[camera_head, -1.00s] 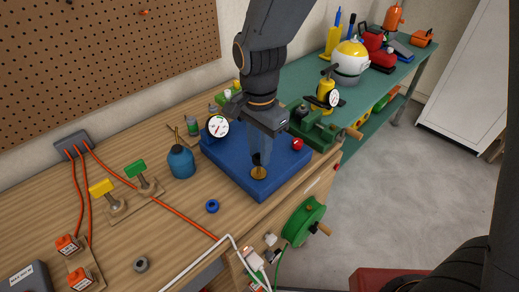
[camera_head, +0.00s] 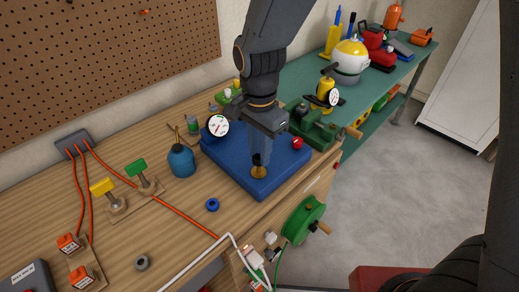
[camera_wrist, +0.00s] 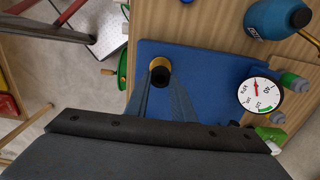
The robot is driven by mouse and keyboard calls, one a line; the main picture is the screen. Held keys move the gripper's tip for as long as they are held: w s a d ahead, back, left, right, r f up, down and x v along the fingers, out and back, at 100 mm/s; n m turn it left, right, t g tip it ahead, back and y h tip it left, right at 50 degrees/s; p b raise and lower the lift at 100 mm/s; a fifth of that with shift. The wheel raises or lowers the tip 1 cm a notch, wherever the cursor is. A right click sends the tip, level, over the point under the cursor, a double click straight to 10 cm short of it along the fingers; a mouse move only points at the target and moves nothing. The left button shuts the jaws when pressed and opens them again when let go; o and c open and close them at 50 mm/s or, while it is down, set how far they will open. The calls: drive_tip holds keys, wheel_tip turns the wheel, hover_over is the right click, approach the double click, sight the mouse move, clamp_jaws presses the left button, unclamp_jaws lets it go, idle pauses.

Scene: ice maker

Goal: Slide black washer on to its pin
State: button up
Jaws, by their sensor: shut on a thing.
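My gripper (camera_head: 258,162) points down over the blue base plate (camera_head: 228,170), near its front corner. Its fingers are closed on a small dark ring, which I take to be the black washer (camera_wrist: 160,76). In the wrist view, the washer sits between the fingertips and overlaps a round brass piece (camera_wrist: 156,63). The brass piece also shows in the head view (camera_head: 259,174), right below the fingertips. The pin cannot be made out, and I cannot tell whether the washer is around it or touching the brass.
A dial gauge (camera_head: 218,125) stands at the plate's left, and a red knob (camera_head: 297,143) at its right. A blue bottle (camera_head: 181,161), a blue ring (camera_head: 212,205) and a grey ring (camera_head: 141,263) are on the wooden bench (camera_head: 165,225). A green reel (camera_head: 304,222) hangs at the front.

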drive_tip(key=shift+f+b, duration=0.75)
drive_tip(key=shift+f, duration=1.25)
drive_tip(key=o, duration=1.1)
drive_tip(key=shift+r, duration=0.1)
drive_tip(key=shift+r+b, duration=0.75)
drive_tip(key=shift+r, duration=3.05)
